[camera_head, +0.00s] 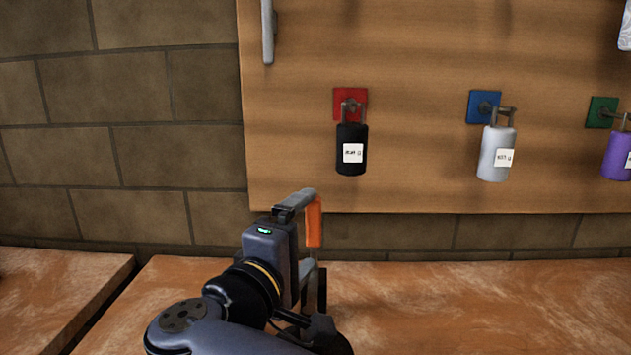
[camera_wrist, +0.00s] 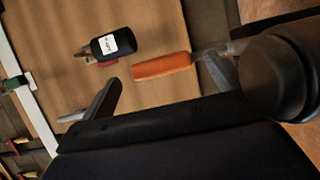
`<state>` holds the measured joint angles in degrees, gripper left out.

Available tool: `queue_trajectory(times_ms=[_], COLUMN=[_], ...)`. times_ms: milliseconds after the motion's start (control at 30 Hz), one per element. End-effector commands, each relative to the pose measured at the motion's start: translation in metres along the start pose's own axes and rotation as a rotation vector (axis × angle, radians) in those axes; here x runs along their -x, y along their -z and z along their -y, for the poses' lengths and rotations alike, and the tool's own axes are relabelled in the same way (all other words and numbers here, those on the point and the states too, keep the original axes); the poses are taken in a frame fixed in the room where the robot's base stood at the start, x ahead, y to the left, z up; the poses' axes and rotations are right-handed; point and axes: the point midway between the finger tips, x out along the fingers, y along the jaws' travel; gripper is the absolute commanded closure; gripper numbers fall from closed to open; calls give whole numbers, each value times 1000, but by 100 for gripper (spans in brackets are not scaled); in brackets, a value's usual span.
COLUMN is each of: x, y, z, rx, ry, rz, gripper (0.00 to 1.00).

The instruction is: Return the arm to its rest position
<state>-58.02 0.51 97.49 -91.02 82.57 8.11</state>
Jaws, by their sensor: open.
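My gripper (camera_head: 311,238) is at the end of my arm, low in the centre of the head view, in front of the wooden board. In the wrist view my gripper (camera_wrist: 160,88) shows two grey fingers spread apart, with nothing clearly held between them. An orange bar (camera_head: 314,222) with a grey part below it shows just beside the gripper; the orange bar (camera_wrist: 161,65) also lies beyond the fingertips in the wrist view. Whether it touches a finger I cannot tell. The rest position itself is not marked in view.
A black labelled cylinder (camera_head: 351,150) hangs at a red plate (camera_head: 344,97), a white one (camera_head: 495,155) at a blue plate, a purple one (camera_head: 617,157) at a green plate. The wooden board (camera_head: 420,60) stands behind a brown bench (camera_head: 480,300), whose right part is clear.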

Motion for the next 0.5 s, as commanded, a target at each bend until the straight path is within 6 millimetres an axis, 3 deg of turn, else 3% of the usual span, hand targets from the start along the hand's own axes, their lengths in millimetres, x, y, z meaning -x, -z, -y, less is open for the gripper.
queue_trajectory(times_ms=[267,500], x=[-40,-44], y=[-1,3], z=[-1,-7], rx=[2,35], ry=[1,79], rz=[4,1], gripper=[5,5])
